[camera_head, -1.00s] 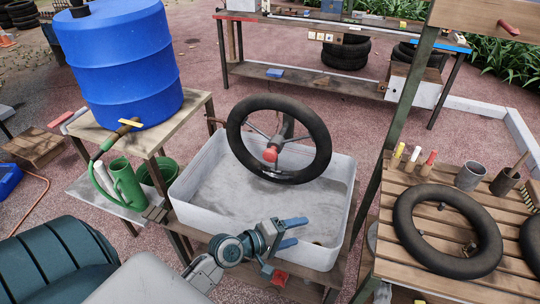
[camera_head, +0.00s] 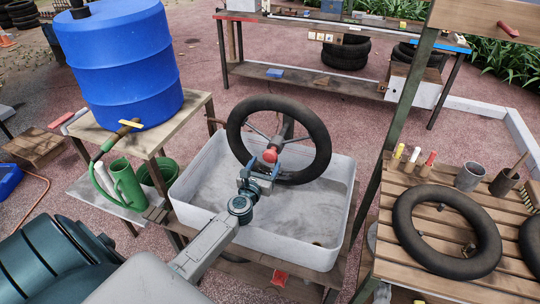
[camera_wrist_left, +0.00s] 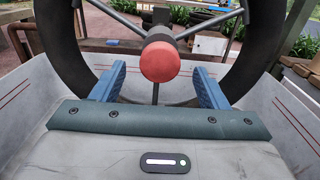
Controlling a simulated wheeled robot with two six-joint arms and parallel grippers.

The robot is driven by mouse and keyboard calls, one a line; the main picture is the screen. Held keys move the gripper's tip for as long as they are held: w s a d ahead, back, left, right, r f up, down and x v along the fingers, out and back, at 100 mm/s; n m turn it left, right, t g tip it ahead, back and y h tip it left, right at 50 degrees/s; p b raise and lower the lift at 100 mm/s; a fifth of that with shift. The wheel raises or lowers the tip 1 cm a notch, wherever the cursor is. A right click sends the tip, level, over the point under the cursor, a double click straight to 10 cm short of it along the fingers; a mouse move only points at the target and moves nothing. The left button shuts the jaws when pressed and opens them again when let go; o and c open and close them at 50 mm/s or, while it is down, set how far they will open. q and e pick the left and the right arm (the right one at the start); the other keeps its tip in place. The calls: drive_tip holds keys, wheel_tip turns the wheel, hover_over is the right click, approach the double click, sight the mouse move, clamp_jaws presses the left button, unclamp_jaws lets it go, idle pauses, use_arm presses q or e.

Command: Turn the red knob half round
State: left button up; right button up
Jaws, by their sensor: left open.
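The red knob (camera_head: 270,155) sits at the hub of a black-tyred wheel (camera_head: 318,128) standing over a white tub. In the left wrist view the red knob (camera_wrist_left: 160,62) shows as a round, flat face, centred beyond the fingertips. My left gripper (camera_head: 262,170) is just in front of and slightly below the knob. Its two blue fingers are open, one on each side of the knob's line, and in the left wrist view the gripper (camera_wrist_left: 160,75) holds nothing. I cannot tell whether a fingertip touches the knob. My right gripper is not in view.
The white tub (camera_head: 190,187) surrounds the wheel's lower part. A blue barrel (camera_head: 120,65) stands on a wooden stand at left. A slatted table (camera_head: 390,255) with an inner tube (camera_head: 400,215) is at right, behind a post (camera_head: 398,110).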

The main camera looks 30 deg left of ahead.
sight(269, 157)
use_arm(q)
drive_tip(key=shift+x, duration=2.75)
drive_tip(key=c, duration=1)
drive_tip(key=shift+m, duration=0.4)
